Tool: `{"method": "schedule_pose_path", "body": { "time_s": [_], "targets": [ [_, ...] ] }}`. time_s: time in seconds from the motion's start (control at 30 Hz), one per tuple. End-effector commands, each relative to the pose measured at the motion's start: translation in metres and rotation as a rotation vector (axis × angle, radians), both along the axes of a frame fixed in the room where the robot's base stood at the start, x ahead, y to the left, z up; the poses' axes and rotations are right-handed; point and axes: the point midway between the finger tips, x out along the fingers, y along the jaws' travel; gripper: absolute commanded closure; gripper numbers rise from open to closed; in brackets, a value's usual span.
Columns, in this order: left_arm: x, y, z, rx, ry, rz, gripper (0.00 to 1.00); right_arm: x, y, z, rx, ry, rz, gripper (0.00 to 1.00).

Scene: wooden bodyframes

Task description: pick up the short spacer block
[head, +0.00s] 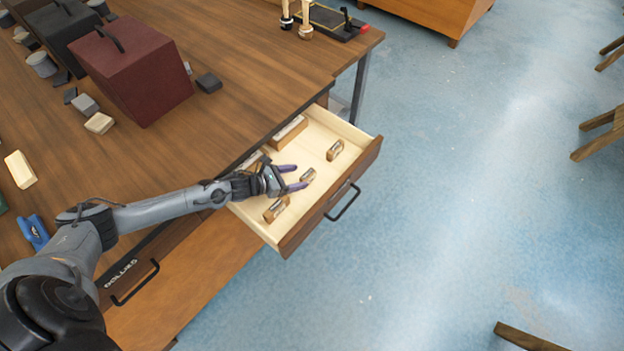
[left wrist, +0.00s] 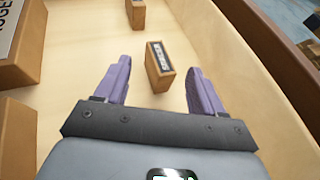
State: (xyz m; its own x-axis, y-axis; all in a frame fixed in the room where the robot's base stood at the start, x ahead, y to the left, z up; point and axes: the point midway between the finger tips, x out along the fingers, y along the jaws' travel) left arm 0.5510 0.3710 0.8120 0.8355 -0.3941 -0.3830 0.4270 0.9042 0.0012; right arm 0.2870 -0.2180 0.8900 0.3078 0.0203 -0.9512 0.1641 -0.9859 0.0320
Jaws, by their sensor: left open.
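My left gripper (head: 296,177) is open inside the pulled-out drawer, its purple fingers pointing toward the drawer front. A small wooden block (head: 309,174) with a pale label lies at its fingertips; it looks like the smallest block, so likely the short spacer block. In the left wrist view this block (left wrist: 158,72) stands between the two spread fingers, with a gap on each side. Its label is too small to read. My right gripper is not in view.
The drawer (head: 290,241) also holds a block toward the far side (head: 335,150), one toward the near side (head: 276,209) and a longer labelled block (head: 288,132) at the back. The drawer walls are close around. A dark red case (head: 135,75) stands on the bench.

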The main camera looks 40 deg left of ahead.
Motion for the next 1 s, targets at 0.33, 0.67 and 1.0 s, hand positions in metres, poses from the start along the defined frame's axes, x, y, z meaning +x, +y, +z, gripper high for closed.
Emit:
{"method": "schedule_pose_path", "body": {
  "time_s": [0.33,0.67,1.0],
  "targets": [
    [0.028,-0.013,-0.014,-0.002,-0.001,0.000,0.31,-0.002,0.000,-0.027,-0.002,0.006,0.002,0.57],
    [0.031,-0.015,-0.014,-0.001,0.000,0.000,0.31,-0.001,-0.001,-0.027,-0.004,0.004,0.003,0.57],
    [0.031,-0.015,-0.014,-0.001,0.000,0.000,0.83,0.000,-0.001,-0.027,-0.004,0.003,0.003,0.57]
  ]
}}
